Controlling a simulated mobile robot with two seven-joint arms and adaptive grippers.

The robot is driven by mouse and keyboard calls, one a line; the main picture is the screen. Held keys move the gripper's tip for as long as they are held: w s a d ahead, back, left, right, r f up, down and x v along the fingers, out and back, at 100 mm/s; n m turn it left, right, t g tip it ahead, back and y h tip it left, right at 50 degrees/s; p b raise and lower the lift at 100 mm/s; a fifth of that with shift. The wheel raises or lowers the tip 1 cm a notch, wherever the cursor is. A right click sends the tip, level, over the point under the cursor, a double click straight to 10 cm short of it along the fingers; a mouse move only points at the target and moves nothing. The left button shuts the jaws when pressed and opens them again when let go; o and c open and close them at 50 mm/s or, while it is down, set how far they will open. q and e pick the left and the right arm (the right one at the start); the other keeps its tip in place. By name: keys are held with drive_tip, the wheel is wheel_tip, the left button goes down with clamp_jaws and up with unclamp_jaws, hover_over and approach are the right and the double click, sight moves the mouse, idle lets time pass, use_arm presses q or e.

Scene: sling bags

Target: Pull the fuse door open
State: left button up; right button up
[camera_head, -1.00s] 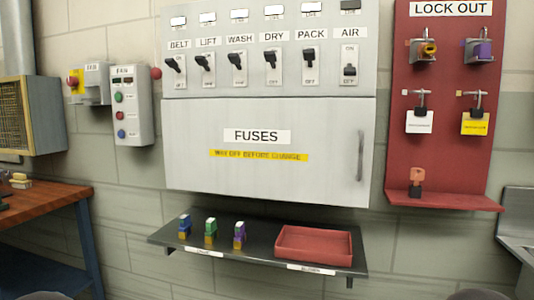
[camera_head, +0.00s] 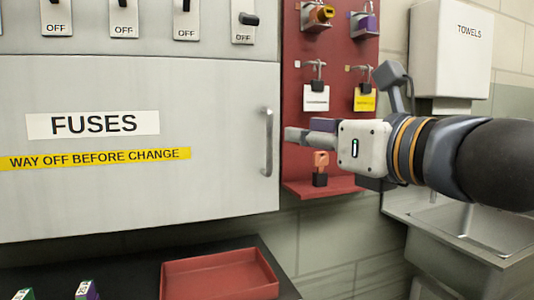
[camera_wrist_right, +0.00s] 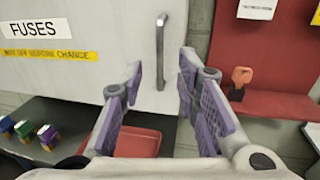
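The fuse door (camera_head: 200,190) is a grey-white panel with a FUSES label (camera_head: 92,123), and it looks closed. Its upright metal handle (camera_head: 267,142) is near its right edge. My right gripper (camera_head: 292,135) reaches in from the right, its fingertips just right of the handle in the head view. In the right wrist view, the right gripper (camera_wrist_right: 160,72) is open and empty. There the handle (camera_wrist_right: 160,50) shows ahead, between the two spread fingers, with no visible grip on it. My left gripper is out of view.
A red lockout board (camera_head: 300,90) with padlocks and a ledge is right of the door. Below the door, a dark shelf (camera_head: 130,275) holds a red tray (camera_head: 220,275) and coloured fuses (camera_head: 88,290). A towel box (camera_head: 452,50) and sink (camera_head: 470,228) are at right.

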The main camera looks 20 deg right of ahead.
sight(271, 130)
drive_tip(key=x, duration=1.1)
drive_tip(key=shift+w+a, duration=0.1)
drive_tip(key=shift+w, duration=0.15)
clamp_jaws()
